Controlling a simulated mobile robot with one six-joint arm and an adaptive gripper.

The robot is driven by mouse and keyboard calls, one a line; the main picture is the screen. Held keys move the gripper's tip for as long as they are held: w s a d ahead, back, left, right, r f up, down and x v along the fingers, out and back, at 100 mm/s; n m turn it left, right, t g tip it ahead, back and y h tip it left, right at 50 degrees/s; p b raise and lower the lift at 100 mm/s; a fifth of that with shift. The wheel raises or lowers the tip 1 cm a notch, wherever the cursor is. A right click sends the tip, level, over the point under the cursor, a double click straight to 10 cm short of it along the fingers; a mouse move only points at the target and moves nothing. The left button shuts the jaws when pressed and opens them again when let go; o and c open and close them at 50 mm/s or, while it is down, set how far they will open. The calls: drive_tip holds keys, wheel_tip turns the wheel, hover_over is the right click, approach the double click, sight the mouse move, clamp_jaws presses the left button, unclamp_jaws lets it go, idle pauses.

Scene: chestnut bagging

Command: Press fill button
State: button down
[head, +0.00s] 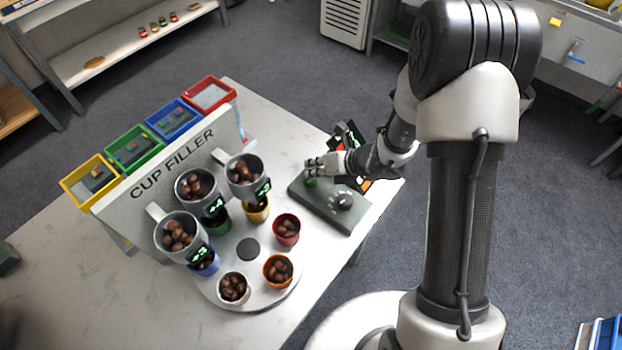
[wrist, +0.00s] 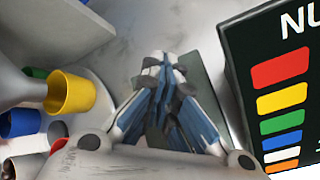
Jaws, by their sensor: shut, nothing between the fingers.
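In the wrist view the closed fingers (wrist: 163,62) are in front of the control box (wrist: 206,90), and the button is hidden. The cup filler (head: 172,165) stands left of the box, with hoppers of chestnuts and lit green displays.
A turntable (head: 262,303) holds several coloured cups with chestnuts below the hoppers. A dark board with coloured bars (wrist: 281,90) stands close to my gripper on the right. Yellow, green, blue and red bins stand behind the filler. The table's front left is clear.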

drive_tip(key=shift+f, duration=0.1)
drive_tip(key=shift+f+b, duration=0.35)
drive_tip(key=shift+b, duration=0.05)
drive_tip(key=shift+f+b, duration=0.35)
drive_tip(key=shift+f, duration=0.05)
idle(0.6)
drive_tip(key=shift+r, duration=0.15)
drive_tip(key=shift+r+p, duration=0.65)
drive_tip(key=shift+r, duration=0.05)
drive_tip(key=shift+r, duration=0.1)
wheel_tip(320, 180, up, 5)
drive_tip(key=p, duration=0.4)
idle(0.8)
